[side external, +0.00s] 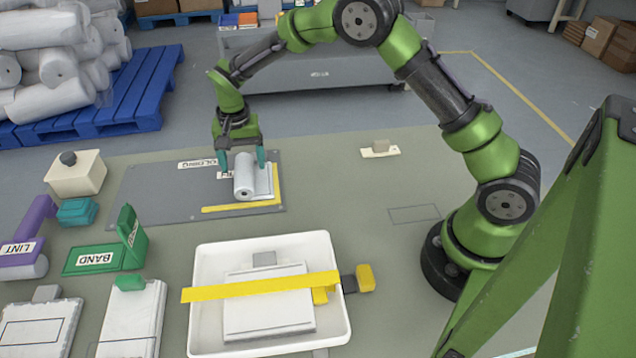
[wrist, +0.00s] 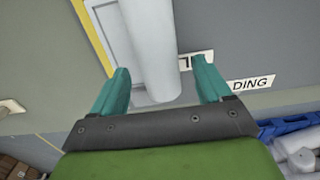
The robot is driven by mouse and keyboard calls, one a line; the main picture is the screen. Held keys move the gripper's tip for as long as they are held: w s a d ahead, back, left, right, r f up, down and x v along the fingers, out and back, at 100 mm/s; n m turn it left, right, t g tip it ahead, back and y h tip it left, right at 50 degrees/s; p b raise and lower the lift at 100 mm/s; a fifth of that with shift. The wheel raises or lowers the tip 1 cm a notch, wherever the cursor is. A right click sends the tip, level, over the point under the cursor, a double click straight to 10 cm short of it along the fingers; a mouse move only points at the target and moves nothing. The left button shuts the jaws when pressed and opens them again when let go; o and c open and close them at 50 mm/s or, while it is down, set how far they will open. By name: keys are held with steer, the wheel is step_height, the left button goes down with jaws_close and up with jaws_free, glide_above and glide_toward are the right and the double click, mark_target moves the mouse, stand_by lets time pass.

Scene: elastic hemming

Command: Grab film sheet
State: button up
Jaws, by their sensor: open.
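A whitish roll (side external: 244,177), which may be the film, stands out on the dark grey mat (side external: 150,196) beside a flat pale sheet or plate (side external: 264,182). In the wrist view the roll (wrist: 150,45) runs between my fingers, with the pale flat piece (wrist: 111,25) beside it. My gripper (side external: 239,160) is at the roll's far end, its teal fingers apart on either side. In the wrist view my gripper (wrist: 165,85) is open, with gaps between each finger and the roll. I cannot tell its exact height above the mat.
A yellow L-shaped strip (side external: 245,208) borders the mat's corner. A white tray (side external: 340,255) in front holds a white block under a yellow bar (side external: 260,287). A small block (side external: 380,148) lies right.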

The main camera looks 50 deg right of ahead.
steer(key=shift+f, duration=0.55)
steer(key=shift+r, duration=0.1)
steer(key=c, duration=1.3)
